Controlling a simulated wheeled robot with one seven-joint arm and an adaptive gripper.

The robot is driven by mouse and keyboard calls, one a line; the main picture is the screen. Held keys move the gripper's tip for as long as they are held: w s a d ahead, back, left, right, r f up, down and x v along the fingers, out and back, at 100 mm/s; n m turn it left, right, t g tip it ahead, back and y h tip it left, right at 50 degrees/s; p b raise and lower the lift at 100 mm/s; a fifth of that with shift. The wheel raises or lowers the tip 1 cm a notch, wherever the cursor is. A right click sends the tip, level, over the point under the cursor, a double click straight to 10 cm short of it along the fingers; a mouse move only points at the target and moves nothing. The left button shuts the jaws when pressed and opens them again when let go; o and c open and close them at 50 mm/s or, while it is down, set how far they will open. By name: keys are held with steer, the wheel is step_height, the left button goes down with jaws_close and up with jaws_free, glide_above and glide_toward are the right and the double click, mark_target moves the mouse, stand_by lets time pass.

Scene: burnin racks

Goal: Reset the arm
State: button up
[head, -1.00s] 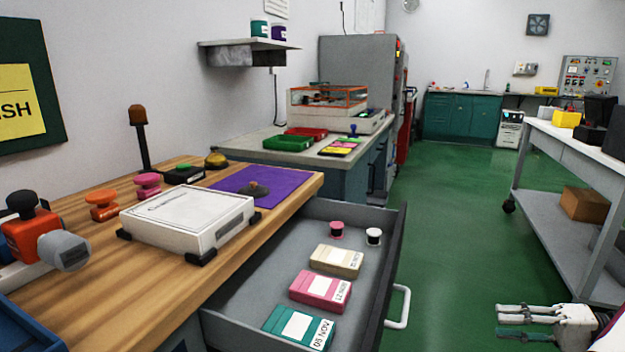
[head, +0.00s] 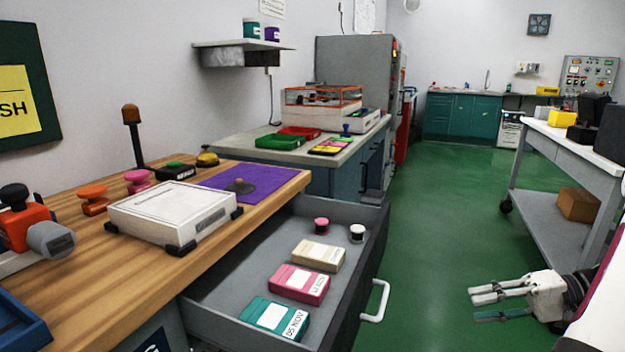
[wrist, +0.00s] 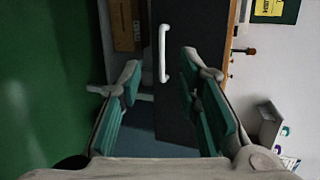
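My gripper (head: 503,301) is at the lower right of the head view, out over the green floor and to the right of the open drawer. Its fingers point left and are apart, with nothing between them. In the wrist view my gripper (wrist: 160,95) shows both teal-padded fingers spread wide. The drawer's dark front (wrist: 178,110) and its white handle (wrist: 163,53) show beyond and between the fingers, not touched by them.
The open grey drawer (head: 237,285) holds several boxes and two small spools. The wooden bench (head: 85,262) bears a white case (head: 170,212) and coloured knobs. A grey wheeled table (head: 570,145) stands at the right. Green floor (head: 440,215) is clear between them.

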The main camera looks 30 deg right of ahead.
steer(key=w+a+r+n+g+h, duration=0.1)
steer(key=w+a+r+g, duration=0.2)
steer(key=a, duration=0.5)
steer(key=a+r+n+g+h, duration=0.1)
steer(key=a+r+n+g, duration=0.15)
steer(key=a+r, duration=0.35)
steer(key=w+a+r+n+g, duration=0.1)
steer(key=w+a+r+g, duration=0.2)
steer(key=a, duration=0.6)
steer(key=s+a+r+n+g+h, duration=0.2)
steer(key=s+a+g+h, duration=0.15)
steer(key=s+a, duration=0.45)
steer(key=s+a+f+n+t+h, duration=0.25)
steer(key=s+a+h, duration=0.25)
steer(key=s, duration=0.3)
step_height(320, 180, up, 34)
steer(key=d+t+p, duration=0.1)
steer(key=t+p, duration=0.3)
steer(key=p, duration=2.8)
steer(key=shift+r, duration=0.2)
steer(key=shift+w+t, duration=0.1)
steer(key=shift+t, duration=0.15)
